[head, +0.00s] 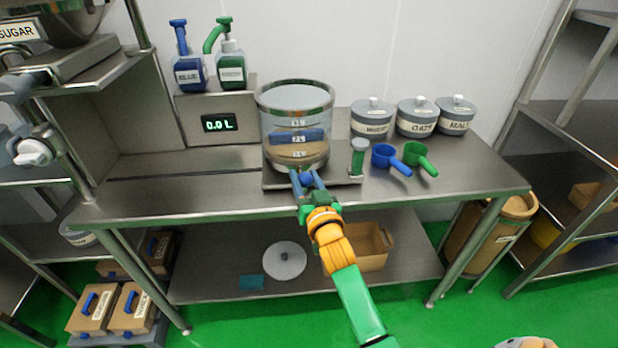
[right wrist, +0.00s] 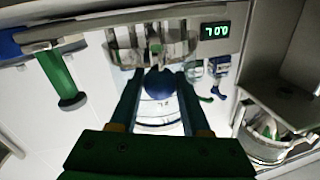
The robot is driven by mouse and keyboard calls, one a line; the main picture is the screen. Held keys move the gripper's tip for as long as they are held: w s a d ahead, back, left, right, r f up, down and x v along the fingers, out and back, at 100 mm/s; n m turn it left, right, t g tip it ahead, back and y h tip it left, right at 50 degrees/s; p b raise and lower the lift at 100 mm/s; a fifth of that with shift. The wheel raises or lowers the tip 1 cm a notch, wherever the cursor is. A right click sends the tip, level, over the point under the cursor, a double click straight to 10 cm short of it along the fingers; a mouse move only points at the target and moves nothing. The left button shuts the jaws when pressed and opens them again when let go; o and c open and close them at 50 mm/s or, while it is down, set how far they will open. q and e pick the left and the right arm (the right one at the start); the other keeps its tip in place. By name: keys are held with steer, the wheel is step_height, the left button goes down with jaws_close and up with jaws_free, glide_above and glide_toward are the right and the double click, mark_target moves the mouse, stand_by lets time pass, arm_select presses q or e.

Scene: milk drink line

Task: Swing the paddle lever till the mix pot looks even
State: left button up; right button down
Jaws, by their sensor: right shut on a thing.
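The mix pot (head: 296,97) is a clear cylinder on a steel base plate (head: 338,180) on the bench. A blue band, perhaps the paddle, shows inside above a tan-brown layer low in the pot; the frames are too small to tell how even the mix is. My right gripper (head: 306,178) is in front of the pot, shut on the round blue knob of the paddle lever (right wrist: 158,84). In the right wrist view the knob sits between the two blue fingers. The rest of the lever is mostly hidden.
Blue (head: 389,158) and green (head: 418,157) scoops and several lidded jars (head: 417,118) lie further right. A display (head: 219,124) reading 0.0 L and two pump bottles (head: 188,72) are left. The bench's left front is clear.

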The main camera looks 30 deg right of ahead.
steer(key=shift+w+a+r, duration=0.1)
steer(key=shift+w+a, duration=0.05)
steer(key=shift+a, duration=0.2)
steer(key=shift+c, duration=1.9)
jaws_free()
steer(key=s, duration=0.2)
steer(key=s+a, duration=0.1)
steer(key=s, duration=0.4)
steer(key=shift+a, duration=0.15)
